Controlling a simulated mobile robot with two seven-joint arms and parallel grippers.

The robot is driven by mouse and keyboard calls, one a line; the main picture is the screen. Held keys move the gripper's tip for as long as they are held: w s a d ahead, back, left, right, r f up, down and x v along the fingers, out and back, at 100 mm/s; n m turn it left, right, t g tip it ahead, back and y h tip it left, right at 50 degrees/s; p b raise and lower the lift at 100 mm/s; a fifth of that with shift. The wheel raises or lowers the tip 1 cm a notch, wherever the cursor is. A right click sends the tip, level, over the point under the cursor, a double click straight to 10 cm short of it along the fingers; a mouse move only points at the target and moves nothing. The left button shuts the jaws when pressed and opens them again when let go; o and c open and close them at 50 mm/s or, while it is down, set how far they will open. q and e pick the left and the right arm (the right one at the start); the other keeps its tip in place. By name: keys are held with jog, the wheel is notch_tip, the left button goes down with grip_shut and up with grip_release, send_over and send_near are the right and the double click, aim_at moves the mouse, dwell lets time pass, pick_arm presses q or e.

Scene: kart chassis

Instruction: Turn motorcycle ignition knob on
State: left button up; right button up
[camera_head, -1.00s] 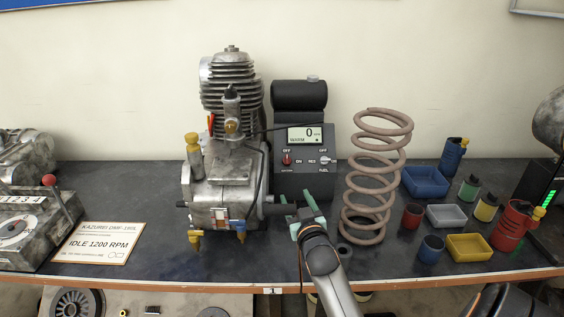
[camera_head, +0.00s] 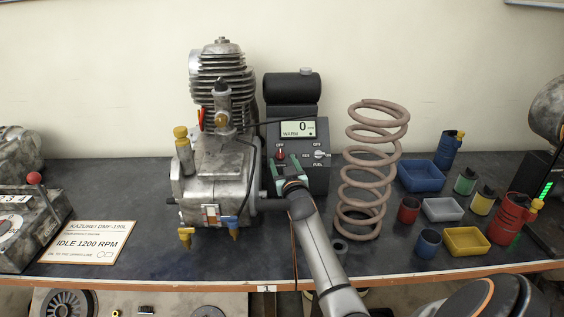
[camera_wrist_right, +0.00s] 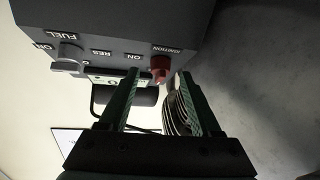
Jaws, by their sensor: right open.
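The red ignition knob (camera_head: 281,155) is on the front of the dark control box (camera_head: 318,180), left of a light fuel knob (camera_head: 319,154). My right gripper (camera_head: 286,164) is in front of the red knob with its green fingers apart. In the right wrist view, the red knob (camera_wrist_right: 160,68) shows just beyond and between the two open fingertips (camera_wrist_right: 158,80). I cannot tell whether a finger touches it, nor exactly which way it points. The box display (camera_head: 297,129) reads 0 and WARM. My left gripper is not in view.
The engine (camera_head: 215,165) stands close on the left of the box, with a cable running between them. A large coil spring (camera_head: 372,170) stands to the right. Several small trays and cups, such as the blue tray (camera_head: 420,177), are farther right. A sign (camera_head: 90,243) lies at left.

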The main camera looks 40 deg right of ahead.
jog(key=shift+x, duration=1)
jog(key=shift+c, duration=0.2)
grip_shut()
